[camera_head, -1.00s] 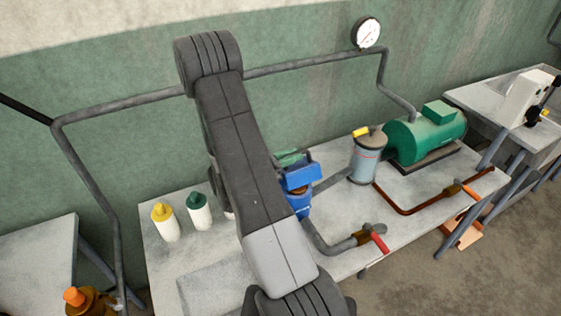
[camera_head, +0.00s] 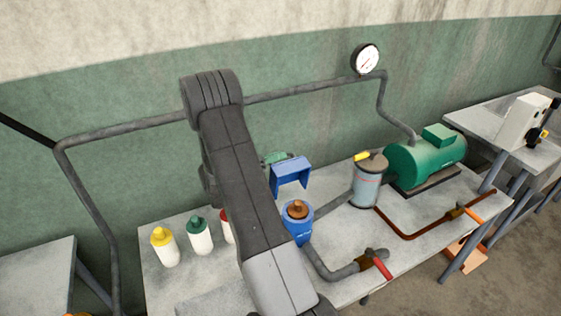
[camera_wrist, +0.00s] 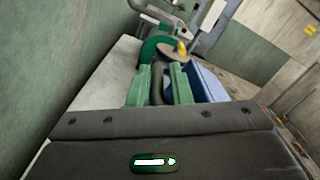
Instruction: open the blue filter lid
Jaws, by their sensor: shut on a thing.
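The blue filter lid (camera_head: 290,172) is tipped up at the back of the filter, clear of its top. Below it the blue filter body (camera_head: 299,232) stands on the table, its top open with a brown core (camera_head: 297,209) showing. My gripper (camera_head: 276,159) is at the lid's left side, partly hidden by my arm. In the wrist view its green fingers (camera_wrist: 161,85) close around a dark grey part, with the blue lid (camera_wrist: 208,86) just to the right. How that grey part joins the lid is hidden.
A grey canister (camera_head: 368,184) and green motor (camera_head: 428,162) stand right of the filter. A red-handled valve (camera_head: 378,263) is on the pipe in front. Yellow-capped (camera_head: 165,247) and green-capped (camera_head: 200,237) bottles are on the left. A pipe runs along the wall behind.

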